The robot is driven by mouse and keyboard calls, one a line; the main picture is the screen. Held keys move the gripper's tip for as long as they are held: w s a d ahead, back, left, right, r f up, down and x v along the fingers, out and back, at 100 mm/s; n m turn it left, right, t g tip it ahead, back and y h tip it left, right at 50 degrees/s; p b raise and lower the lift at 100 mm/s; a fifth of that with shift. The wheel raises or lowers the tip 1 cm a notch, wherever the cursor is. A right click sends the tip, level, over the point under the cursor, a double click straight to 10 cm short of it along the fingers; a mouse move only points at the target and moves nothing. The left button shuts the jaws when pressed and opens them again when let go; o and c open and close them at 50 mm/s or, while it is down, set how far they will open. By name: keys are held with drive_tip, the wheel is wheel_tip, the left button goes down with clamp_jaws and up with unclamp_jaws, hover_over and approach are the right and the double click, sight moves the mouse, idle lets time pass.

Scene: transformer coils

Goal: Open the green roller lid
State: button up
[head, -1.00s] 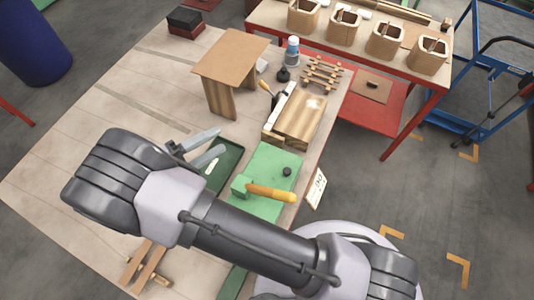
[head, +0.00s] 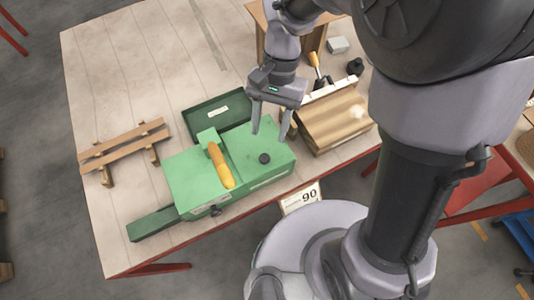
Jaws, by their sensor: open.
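The green roller lid (head: 243,152) is the flat green top with a black knob (head: 264,158), at the middle of the head view. It looks shut on its green box. A raised green block with an orange handle (head: 222,166) stands at its left side. My gripper (head: 270,134) points down over the rear right part of the lid, behind the knob. Its two fingers are apart with nothing between them. I cannot tell whether the fingertips touch the lid.
A dark green tray (head: 187,122) lies behind the box. A wooden slatted rack (head: 124,144) stands to the left, and a striped wooden block (head: 335,122) close to the right. A card marked 90 (head: 300,198) hangs at the table's front edge. The table (head: 150,75) is clear at the back left.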

sight(265, 158)
drive_tip(key=b+x, duration=0.2)
drive_tip(key=x, duration=0.6)
drive_tip(key=shift+b, duration=0.35)
clamp_jaws()
idle(0.8)
